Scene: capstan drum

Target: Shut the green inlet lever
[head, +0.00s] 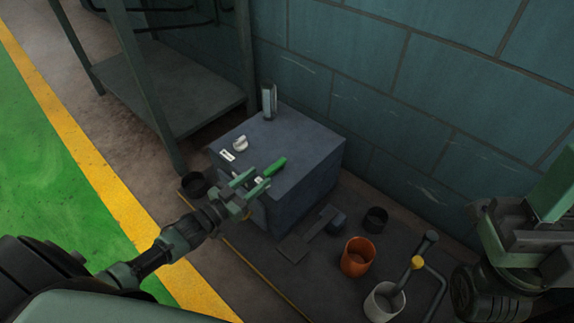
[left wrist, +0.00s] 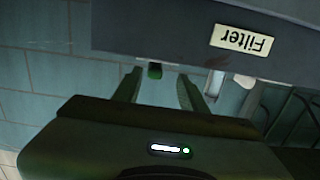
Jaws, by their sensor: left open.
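The green inlet lever (head: 275,166) sticks out over the front edge of the grey-blue box (head: 310,150) in the head view. My left gripper (head: 262,175) is open, with its fingertips close to the lever's near end. In the left wrist view, the green lever's end (left wrist: 155,71) shows between the two spread fingers (left wrist: 158,75), nearer the left one. I cannot tell whether a finger touches it. My right gripper's jaws are out of view.
A grey cylinder (head: 269,101) stands at the box's back. An orange pot (head: 358,257), a white pot (head: 383,302) and a dark pot (head: 376,219) stand right.

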